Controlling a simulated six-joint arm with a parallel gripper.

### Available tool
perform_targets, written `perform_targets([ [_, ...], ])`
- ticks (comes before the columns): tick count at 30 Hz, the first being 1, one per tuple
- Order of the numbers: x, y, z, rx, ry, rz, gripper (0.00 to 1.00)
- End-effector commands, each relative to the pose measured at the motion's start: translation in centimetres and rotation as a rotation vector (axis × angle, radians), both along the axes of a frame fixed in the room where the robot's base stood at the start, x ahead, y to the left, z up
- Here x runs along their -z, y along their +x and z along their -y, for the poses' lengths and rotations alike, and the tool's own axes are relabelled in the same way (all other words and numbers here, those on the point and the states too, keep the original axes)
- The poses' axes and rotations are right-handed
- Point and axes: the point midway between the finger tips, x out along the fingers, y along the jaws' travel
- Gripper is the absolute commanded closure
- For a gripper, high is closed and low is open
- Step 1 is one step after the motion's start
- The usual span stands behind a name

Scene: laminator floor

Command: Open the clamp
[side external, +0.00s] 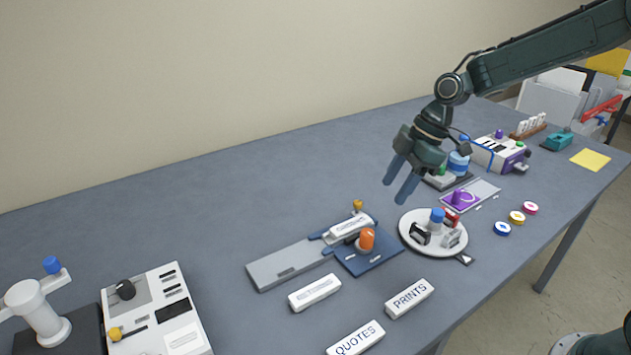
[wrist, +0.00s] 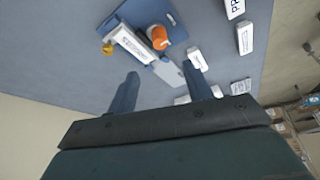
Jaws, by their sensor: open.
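No part is marked as the clamp; the likeliest is a blue fixture (side external: 384,262) in the middle of the table, also seen in the wrist view (wrist: 145,10). It carries an upright orange knob (side external: 366,239), a white labelled block (side external: 349,227) and a small yellow knob (side external: 357,204) at its back. A grey plate (side external: 285,265) extends from its left side. I cannot tell whether the clamp is open or shut. My gripper (side external: 396,191) is open and empty, in the air above and right of the fixture. In the wrist view its fingers (wrist: 159,70) are apart, with the orange knob (wrist: 159,38) beyond them.
A round white tray (side external: 408,237) with small stamp-like pieces stands just right of the fixture. Labelled white blocks (side external: 409,298) lie in front. A grey panel box (side external: 190,335) and a white post with a blue knob (side external: 38,312) stand left. Bare table lies behind the fixture.

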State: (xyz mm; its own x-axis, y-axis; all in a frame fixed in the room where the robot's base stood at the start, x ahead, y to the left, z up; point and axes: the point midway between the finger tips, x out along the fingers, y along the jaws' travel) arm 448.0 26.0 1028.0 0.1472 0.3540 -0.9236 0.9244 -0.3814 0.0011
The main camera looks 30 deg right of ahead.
Motion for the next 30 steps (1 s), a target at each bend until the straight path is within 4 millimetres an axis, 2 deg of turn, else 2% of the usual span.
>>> perform_targets([
  [8, 1.6, 0.2, -0.6, 0.001, 0.001, -0.003, 0.49],
  [30, 11.2, 1.7, -4.3, 0.001, 0.000, -0.004, 0.49],
])
